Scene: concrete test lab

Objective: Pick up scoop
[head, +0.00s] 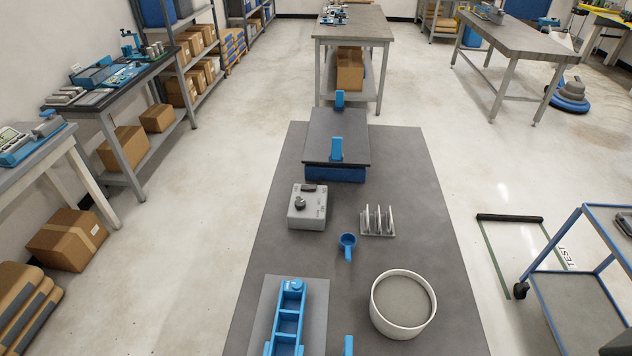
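A small blue scoop (348,241) lies on the dark grey table (275,248) near its middle. Its round cup points away from me and its short handle points toward me. A white round pan (428,318) filled with grey material stands nearer to me and to the right of the scoop. Neither of my grippers shows in the head view, so I cannot see whether they are open or shut.
A grey control box (308,207) stands left of the scoop and a small rack (378,221) right of it. Behind is a flat-topped blue device (337,138). A blue mould (291,301) lies on a plate nearer me. A blue upright piece (348,346) shows at the bottom edge.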

